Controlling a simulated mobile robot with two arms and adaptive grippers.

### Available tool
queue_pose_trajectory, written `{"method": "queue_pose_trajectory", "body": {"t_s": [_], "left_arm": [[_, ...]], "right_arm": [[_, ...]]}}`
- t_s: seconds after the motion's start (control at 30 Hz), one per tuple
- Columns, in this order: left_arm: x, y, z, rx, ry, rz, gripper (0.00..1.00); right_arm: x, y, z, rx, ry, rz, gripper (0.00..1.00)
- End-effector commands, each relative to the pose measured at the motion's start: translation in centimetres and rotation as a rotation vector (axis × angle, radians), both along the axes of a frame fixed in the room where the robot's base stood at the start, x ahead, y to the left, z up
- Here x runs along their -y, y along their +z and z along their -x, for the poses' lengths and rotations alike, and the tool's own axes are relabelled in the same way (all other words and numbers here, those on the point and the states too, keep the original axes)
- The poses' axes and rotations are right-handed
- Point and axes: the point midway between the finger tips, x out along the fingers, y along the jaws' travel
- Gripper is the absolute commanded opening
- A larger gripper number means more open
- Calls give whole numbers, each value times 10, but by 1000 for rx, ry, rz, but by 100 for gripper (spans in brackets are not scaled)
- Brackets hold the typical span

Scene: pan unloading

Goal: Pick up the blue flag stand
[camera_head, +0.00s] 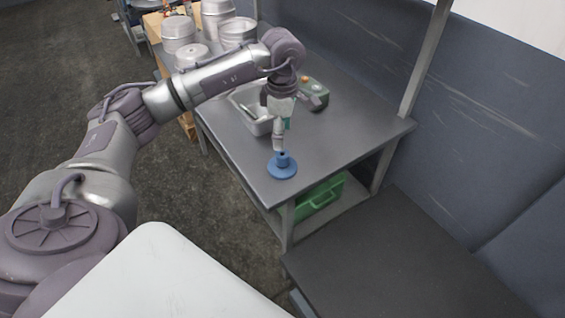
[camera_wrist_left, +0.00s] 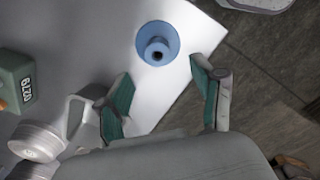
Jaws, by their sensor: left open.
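The blue flag stand (camera_head: 282,167) is a round disc base with a short upright socket. It stands near the front corner of the grey table (camera_head: 345,130). In the left wrist view the blue stand (camera_wrist_left: 158,43) lies beyond the fingertips, between their two lines, with its dark socket hole facing the camera. My left gripper (camera_head: 283,138) hangs just above and behind the stand, apart from it. In the left wrist view its green-padded fingers (camera_wrist_left: 161,92) are spread with nothing between them. My right gripper is not in view.
A metal tray (camera_head: 240,113) and a green device (camera_head: 314,92) sit behind my gripper. Several metal pots (camera_head: 180,35) stand at the table's far end. A green crate (camera_head: 322,196) is on the lower shelf. A dark table (camera_head: 400,255) is in front.

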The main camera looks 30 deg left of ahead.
Motion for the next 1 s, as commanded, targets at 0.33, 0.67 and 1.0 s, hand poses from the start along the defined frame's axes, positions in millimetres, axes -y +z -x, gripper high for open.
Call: {"method": "queue_pose_trajectory", "body": {"t_s": [0.33,0.67,1.0], "left_arm": [[1,-38,0,0,-2,2,67],[-1,-82,-3,-2,-2,3,67],[-2,-88,-4,1,-2,3,62]], "right_arm": [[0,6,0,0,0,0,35],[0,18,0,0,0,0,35],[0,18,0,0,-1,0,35]]}}
